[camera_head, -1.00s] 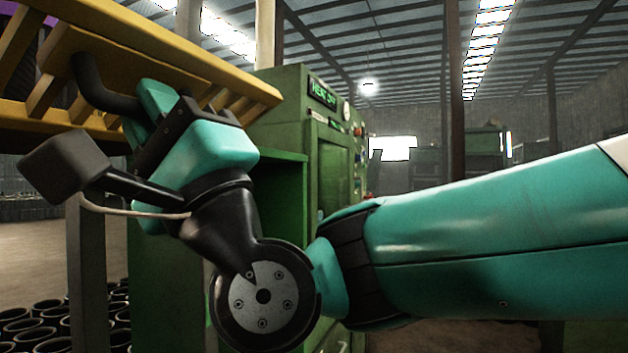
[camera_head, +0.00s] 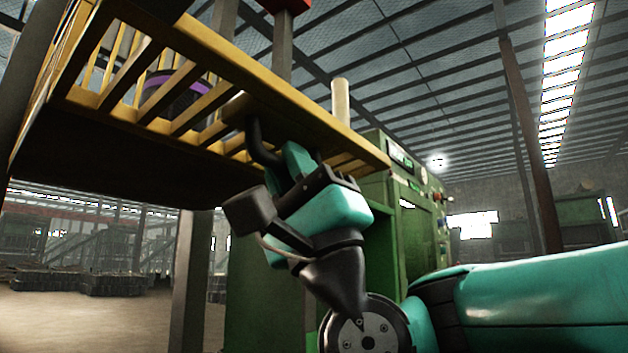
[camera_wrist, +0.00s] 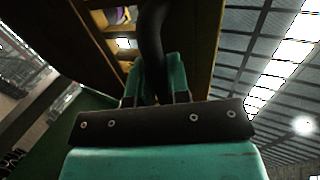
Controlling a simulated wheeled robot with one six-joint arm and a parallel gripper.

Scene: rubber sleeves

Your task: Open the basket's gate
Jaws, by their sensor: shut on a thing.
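The basket (camera_head: 62,92) is a yellow barred frame at upper left in the head view, seen from below. Its gate (camera_head: 215,62) appears to be the yellow slatted side with a long top rail. A curved black handle (camera_head: 256,143) hangs from that side. My gripper (camera_head: 284,160) is shut on the handle, below the rail. The wrist view shows the handle (camera_wrist: 152,45) running down between my gripper's fingers (camera_wrist: 157,82). A purple and black round thing (camera_head: 172,92) shows behind the slats. I cannot tell how far the gate stands open.
A green machine (camera_head: 405,195) with a lit sign stands behind and right of my gripper. A grey post (camera_head: 190,270) stands below the basket. Open floor (camera_head: 85,318) lies at lower left.

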